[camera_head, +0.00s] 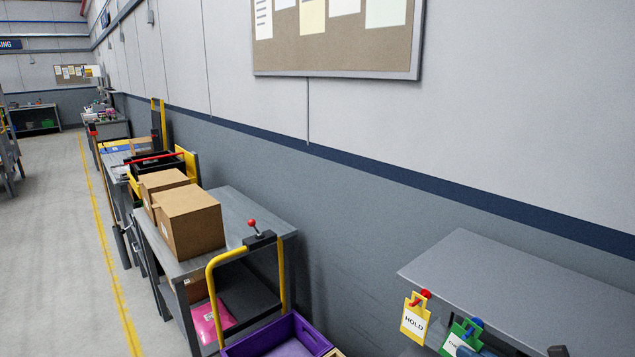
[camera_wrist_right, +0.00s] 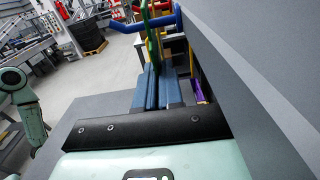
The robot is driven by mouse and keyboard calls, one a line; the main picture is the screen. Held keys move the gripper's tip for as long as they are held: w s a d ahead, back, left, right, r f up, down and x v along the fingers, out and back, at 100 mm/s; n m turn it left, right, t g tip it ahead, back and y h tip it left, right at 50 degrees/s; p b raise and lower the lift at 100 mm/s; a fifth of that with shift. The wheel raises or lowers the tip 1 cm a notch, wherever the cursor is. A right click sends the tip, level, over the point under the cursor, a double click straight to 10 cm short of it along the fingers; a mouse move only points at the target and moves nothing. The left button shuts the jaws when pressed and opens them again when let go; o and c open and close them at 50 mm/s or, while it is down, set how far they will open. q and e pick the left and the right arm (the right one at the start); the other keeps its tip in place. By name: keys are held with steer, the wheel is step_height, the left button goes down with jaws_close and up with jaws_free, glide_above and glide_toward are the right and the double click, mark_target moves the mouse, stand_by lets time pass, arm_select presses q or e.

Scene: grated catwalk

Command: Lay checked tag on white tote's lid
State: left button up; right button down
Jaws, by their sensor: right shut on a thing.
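The checked tag is the green tag (camera_head: 457,341) at the lower right of the head view, hanging at a blue peg (camera_head: 474,324) on the front of a grey shelf. Its white label is partly cut off and only partly readable. In the right wrist view the green tag (camera_wrist_right: 150,45) shows edge-on, its loop at the blue peg (camera_wrist_right: 146,22). My right gripper (camera_wrist_right: 156,88) is shut on the tag's lower part; in the head view it is mostly cut off at the bottom edge. My left gripper is not in view. I see no white tote.
A yellow HOLD tag (camera_head: 414,320) hangs from a red peg (camera_head: 425,294) left of the green one. The grey shelf (camera_head: 520,283) has a bare top. The left floor is open.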

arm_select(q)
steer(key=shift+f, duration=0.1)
arm_select(e)
steer(key=shift+s+a, duration=0.15)
steer(key=shift+a, duration=0.05)
arm_select(q)
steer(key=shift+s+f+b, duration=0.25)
steer(key=shift+b, duration=0.05)
arm_select(e)
steer(key=shift+s+a, duration=0.4)
steer(key=shift+s+a+r, duration=0.15)
steer(key=shift+a, duration=0.05)
stand_by(0.4)
steer(key=shift+s+a+r, duration=0.35)
steer(key=shift+s+a, duration=0.15)
steer(key=shift+a, duration=0.1)
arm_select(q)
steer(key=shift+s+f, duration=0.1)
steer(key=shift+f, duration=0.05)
arm_select(e)
steer(key=shift+s+a, duration=0.1)
steer(key=shift+a, duration=0.05)
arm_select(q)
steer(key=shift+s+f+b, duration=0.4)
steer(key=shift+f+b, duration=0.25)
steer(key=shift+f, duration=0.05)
arm_select(e)
steer(key=shift+s+a, duration=1.25)
steer(key=shift+a, duration=0.2)
steer(key=shift+s+a, duration=0.1)
